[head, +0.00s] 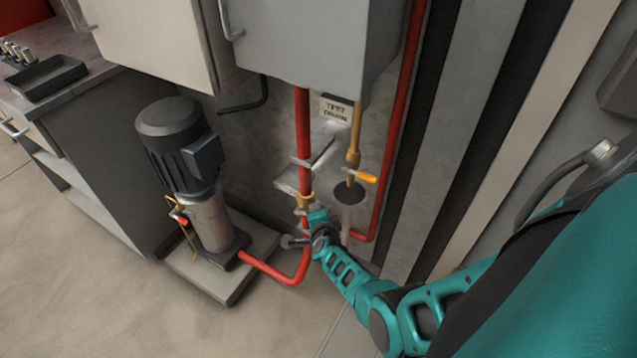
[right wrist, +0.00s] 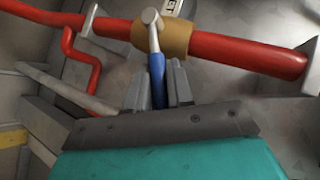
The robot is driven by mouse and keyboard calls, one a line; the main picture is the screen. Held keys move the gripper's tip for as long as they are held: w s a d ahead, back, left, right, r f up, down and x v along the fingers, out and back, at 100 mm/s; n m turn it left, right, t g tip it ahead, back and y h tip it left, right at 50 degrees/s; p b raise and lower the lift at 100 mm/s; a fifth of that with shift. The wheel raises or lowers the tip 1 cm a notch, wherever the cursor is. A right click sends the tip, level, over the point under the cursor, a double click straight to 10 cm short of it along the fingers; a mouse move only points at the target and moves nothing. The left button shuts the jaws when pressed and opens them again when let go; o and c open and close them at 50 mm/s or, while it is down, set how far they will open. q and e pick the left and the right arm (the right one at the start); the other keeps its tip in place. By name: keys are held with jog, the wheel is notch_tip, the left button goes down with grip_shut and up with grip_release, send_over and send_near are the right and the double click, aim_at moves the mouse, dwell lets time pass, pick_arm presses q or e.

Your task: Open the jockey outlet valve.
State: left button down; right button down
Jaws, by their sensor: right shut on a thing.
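The jockey outlet valve is a brass body (head: 305,201) on the vertical red pipe beside the pump. It also shows in the right wrist view (right wrist: 176,38), with a grey metal lever arm ending in a blue handle (right wrist: 157,75). The handle stands crosswise to the pipe. My right gripper (right wrist: 157,88) is shut on the blue handle, one finger on each side. In the head view my right gripper (head: 313,222) is at the valve and hides the handle. My left gripper is in neither view.
A dark-topped pump (head: 185,160) stands on a plinth at left. A brass pipe with an orange lever (head: 366,178) and a "TEST DRAIN" sign (head: 337,108) are just right of the valve. A grey cabinet (head: 300,45) hangs above. Open floor lies in front.

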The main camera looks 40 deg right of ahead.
jog(key=shift+w+a+r+n+g+p, duration=0.15)
jog(key=shift+r+n+g+p, duration=0.2)
jog(key=shift+p, duration=0.25)
jog(key=shift+r+g+p, duration=0.1)
jog(key=shift+g+p, duration=0.15)
jog(key=shift+p, duration=0.15)
jog(key=c, duration=1.1)
grip_release()
